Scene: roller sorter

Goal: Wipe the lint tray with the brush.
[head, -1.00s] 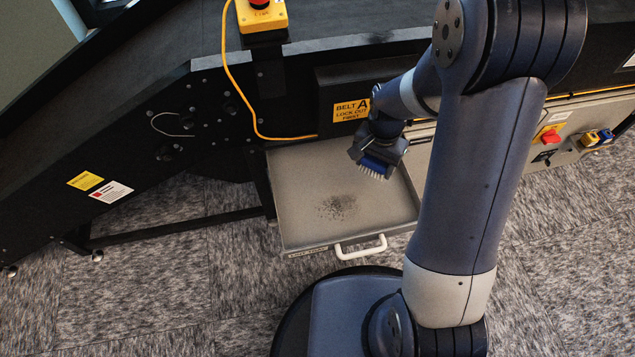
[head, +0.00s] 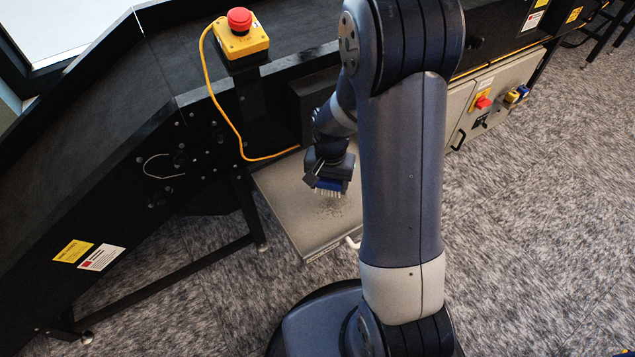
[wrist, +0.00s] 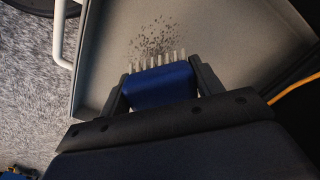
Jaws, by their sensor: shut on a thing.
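The lint tray (head: 284,209) is a shallow grey tray pulled out below the sorter, with a white handle (head: 352,243) at its front. A patch of dark lint (wrist: 157,38) lies on the tray floor; in the head view my arm and the brush partly cover the tray. My gripper (head: 329,176) is over the tray, shut on the brush. The brush (wrist: 162,84) has a blue body and pale bristles, and it sits between the two fingers in the wrist view. The bristles point at the near edge of the lint. I cannot tell whether they touch the tray.
A yellow box with a red stop button (head: 241,36) sits on the sorter's edge above the tray. Its yellow cable (head: 222,108) hangs down behind the tray. A grey panel with a red switch (head: 483,103) is at the right. Carpet is clear in front.

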